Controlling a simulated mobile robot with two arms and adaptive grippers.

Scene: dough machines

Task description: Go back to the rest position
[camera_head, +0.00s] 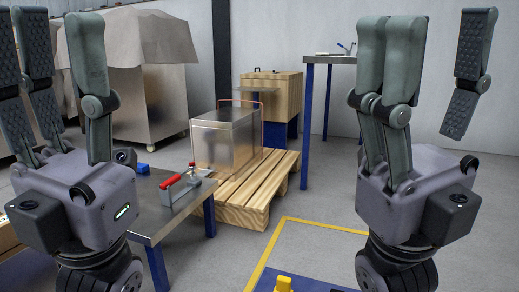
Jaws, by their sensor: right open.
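My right gripper (431,52) is raised upright on the right side of the head view. Its grey-green fingers are spread wide, with nothing between them. My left gripper (60,55) is raised upright at the left edge. Its fingers stand apart with nothing held between them, and part of it is cut off by the picture edge. Both grippers are in the air in front of the scene, and the left one covers part of a metal-topped table (158,215).
A red-handled tool (180,178) lies on that table. Behind it, a metal box (225,138) stands on a wooden pallet (245,200). A wooden cabinet (272,90) and a blue-legged table (328,60) stand farther back. Covered machines (140,75) are at left. Floor between the grippers, with yellow lines (262,255), looks mostly open.

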